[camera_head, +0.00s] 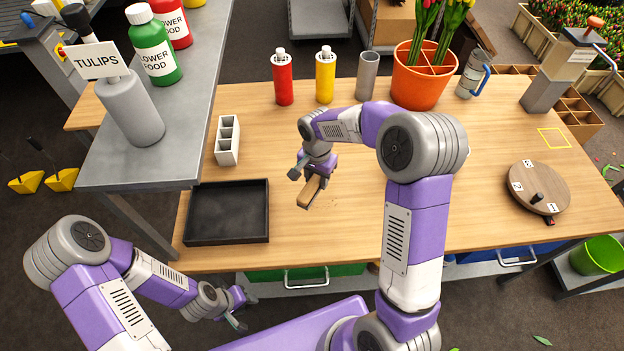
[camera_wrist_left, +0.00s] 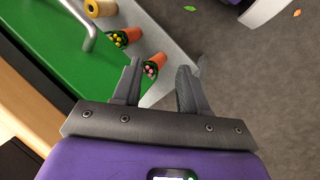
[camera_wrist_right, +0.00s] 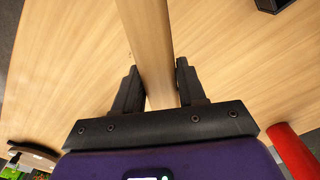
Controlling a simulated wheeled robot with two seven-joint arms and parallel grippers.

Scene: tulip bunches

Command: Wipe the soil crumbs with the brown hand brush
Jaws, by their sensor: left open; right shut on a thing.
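The brown hand brush (camera_head: 308,196) is in my right gripper (camera_head: 314,181), over the middle of the wooden table. In the right wrist view the brush handle (camera_wrist_right: 150,45) runs between the two fingers of that gripper (camera_wrist_right: 154,75). The brush's bristles are hidden. A few faint dark specks, perhaps soil crumbs (camera_head: 331,203), show on the table just right of the brush. My left gripper (camera_head: 243,308) is open and empty, below the table's front edge. Its spread fingers also show in the left wrist view (camera_wrist_left: 158,82).
A black tray (camera_head: 264,225) lies left of the brush, with a white divided holder (camera_head: 228,140) behind it. Red (camera_head: 283,77) and yellow (camera_head: 325,75) bottles, a grey cylinder (camera_head: 367,77) and an orange pot (camera_head: 420,88) stand behind. A round wooden board (camera_head: 535,185) lies right.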

